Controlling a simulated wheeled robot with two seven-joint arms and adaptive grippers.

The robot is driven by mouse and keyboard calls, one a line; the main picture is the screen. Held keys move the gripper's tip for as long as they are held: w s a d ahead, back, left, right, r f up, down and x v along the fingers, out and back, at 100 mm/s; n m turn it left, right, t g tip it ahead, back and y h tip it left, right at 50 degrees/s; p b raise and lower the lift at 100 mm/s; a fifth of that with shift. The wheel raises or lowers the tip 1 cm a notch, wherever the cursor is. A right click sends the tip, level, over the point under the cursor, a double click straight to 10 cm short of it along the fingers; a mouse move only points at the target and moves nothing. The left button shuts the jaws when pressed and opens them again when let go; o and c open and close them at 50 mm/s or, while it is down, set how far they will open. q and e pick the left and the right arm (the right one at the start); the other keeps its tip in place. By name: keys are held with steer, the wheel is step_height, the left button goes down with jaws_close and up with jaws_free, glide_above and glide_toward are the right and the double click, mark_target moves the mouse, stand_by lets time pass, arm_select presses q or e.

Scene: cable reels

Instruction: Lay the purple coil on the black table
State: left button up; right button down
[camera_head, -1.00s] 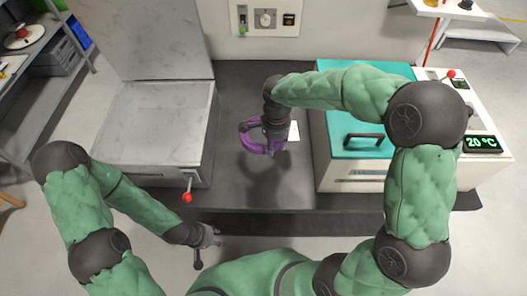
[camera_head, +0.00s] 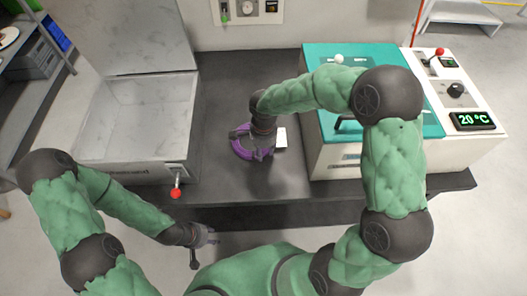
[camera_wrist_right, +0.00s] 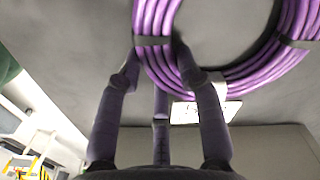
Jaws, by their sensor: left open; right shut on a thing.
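The purple coil (camera_head: 238,146) is held over the middle of the black table (camera_head: 228,95), between a grey open box and a teal-topped machine. It lies roughly flat and very low; I cannot tell whether it touches the tabletop. My right gripper (camera_head: 262,152) is shut on the coil's side from above. In the right wrist view the purple strands of the coil (camera_wrist_right: 255,72), bound with dark bands, pass between the fingers of this gripper (camera_wrist_right: 156,58). My left gripper (camera_head: 209,238) is open and empty in front of the table's front edge.
The grey box (camera_head: 140,115) with its raised lid stands at the left, with a red-knobbed lever (camera_head: 176,193) at its front. The teal-topped machine (camera_head: 425,118) stands at the right. A white card (camera_head: 281,138) is beside the coil. The table behind the coil is clear.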

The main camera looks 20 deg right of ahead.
stand_by(0.3)
steer(key=c, duration=0.8)
jaws_free()
steer(key=shift+f, duration=0.1)
steer(key=shift+r, duration=0.4)
step_height(320, 180, up, 12)
steer(key=p, duration=0.3)
steer(key=shift+f+p, duration=0.25)
steer(key=shift+p, duration=0.15)
